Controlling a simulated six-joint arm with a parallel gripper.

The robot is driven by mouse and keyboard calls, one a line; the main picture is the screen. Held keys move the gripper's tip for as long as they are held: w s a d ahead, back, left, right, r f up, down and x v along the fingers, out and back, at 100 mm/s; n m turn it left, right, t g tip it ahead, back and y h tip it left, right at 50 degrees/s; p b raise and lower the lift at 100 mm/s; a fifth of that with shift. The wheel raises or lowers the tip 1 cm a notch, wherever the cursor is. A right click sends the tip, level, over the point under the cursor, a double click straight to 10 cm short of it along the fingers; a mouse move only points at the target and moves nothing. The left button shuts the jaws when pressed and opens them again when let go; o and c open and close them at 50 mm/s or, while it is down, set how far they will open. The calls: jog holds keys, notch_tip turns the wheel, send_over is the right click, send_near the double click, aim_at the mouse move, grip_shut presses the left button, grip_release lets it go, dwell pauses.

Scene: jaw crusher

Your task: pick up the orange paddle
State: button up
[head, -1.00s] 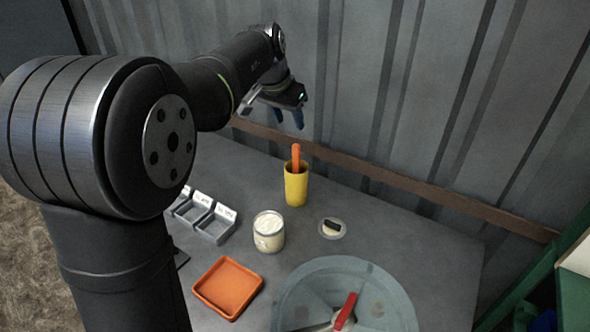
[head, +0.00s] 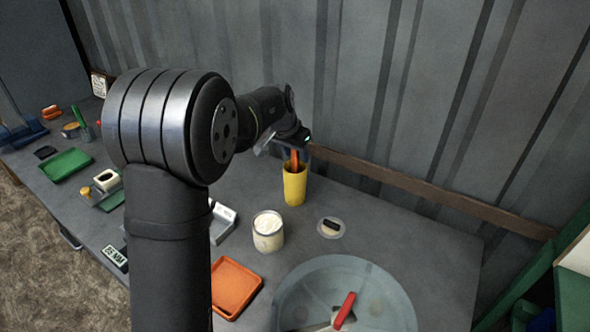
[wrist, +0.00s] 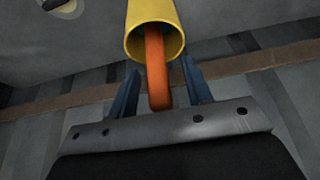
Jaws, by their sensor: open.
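The orange paddle (head: 294,158) stands in a yellow cup (head: 295,187), its handle sticking up out of the mouth. In the wrist view the orange handle (wrist: 156,72) points from the yellow cup (wrist: 154,40) toward my gripper (wrist: 158,80). The two blue fingers are apart, one on each side of the handle, with visible gaps. In the head view my gripper (head: 292,152) is right above the cup; its fingers are partly hidden there. The paddle's lower part is hidden inside the cup.
A jar of white contents (head: 268,232) stands in front of the cup, with a small round dish (head: 331,228) to the right. An orange tray (head: 236,288) and a large translucent disc (head: 375,290) lie nearer. The corrugated wall (head: 420,100) is close behind.

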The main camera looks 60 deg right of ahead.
jog(key=shift+d+f, duration=0.3)
jog(key=shift+f, duration=0.35)
jog(key=shift+c, duration=0.4)
grip_shut()
